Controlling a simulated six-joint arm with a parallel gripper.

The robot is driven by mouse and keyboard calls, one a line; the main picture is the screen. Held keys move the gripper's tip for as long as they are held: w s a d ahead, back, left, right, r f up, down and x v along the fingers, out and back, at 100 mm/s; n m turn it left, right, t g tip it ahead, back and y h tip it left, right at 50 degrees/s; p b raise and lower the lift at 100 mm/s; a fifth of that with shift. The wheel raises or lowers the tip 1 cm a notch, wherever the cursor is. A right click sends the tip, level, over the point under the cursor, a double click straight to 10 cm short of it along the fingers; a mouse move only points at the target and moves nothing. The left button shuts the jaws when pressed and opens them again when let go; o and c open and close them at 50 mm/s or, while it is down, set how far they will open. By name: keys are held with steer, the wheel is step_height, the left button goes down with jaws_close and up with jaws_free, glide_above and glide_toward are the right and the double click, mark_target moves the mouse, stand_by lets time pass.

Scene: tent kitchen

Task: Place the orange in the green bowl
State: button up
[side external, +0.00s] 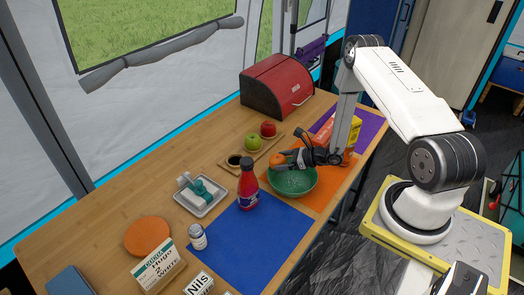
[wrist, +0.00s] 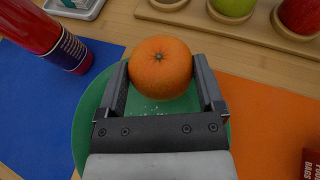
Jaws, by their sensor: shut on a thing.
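The orange (wrist: 160,68) is held between the two fingers of my gripper (wrist: 161,85), which is shut on it. In the side view the orange (side external: 279,160) shows at the tip of my gripper (side external: 283,160), above the far left rim of the green bowl (side external: 297,187). The green bowl also shows under my gripper in the wrist view (wrist: 86,150), with much of it hidden by the gripper. The bowl's visible inside looks empty of fruit. The exact height of the orange over the bowl is hard to tell.
A red bottle (side external: 247,185) stands close left of the bowl. Boxes (side external: 353,132) stand right of the bowl. The blue mat (side external: 240,245) has free room.

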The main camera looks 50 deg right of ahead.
steer(key=o, duration=1)
steer(key=shift+o, duration=0.2)
steer(key=shift+r, duration=0.1)
steer(key=shift+v, duration=0.8)
steer(key=v, duration=1)
steer(key=shift+s, duration=0.2)
steer(key=shift+r, duration=0.1)
